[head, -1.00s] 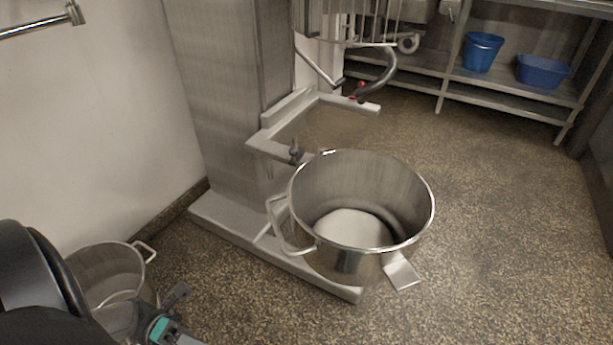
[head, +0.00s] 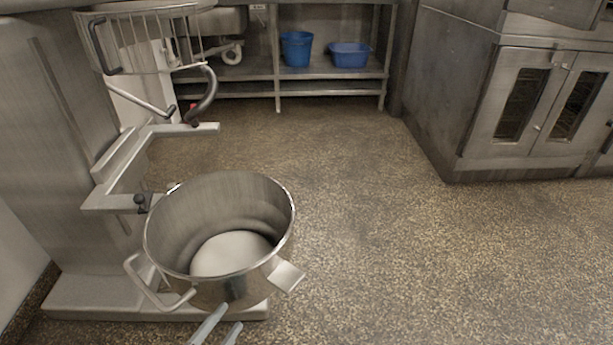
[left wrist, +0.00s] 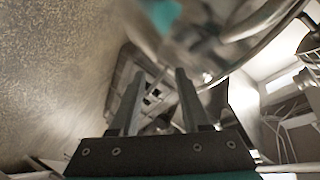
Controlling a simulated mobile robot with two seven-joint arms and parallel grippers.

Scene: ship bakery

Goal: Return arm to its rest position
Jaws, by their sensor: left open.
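My left gripper (head: 231,318) enters at the bottom of the head view, just in front of the steel mixing bowl (head: 160,243). Its two thin grey fingers are apart with nothing between them. In the left wrist view the left gripper (left wrist: 158,75) shows its two dark fingers spread and empty, with a blurred curved metal rim close above. Whether the fingers touch the bowl I cannot tell. The rest of my left arm is out of the head view. My right gripper is not in view.
The bowl holds white material (head: 232,254) and sits by the mixer's arms (head: 120,200), under a wire guard (head: 145,40). Blue tubs (head: 349,55) stand on a back shelf. A steel oven (head: 490,100) stands at right. The floor in the middle is clear.

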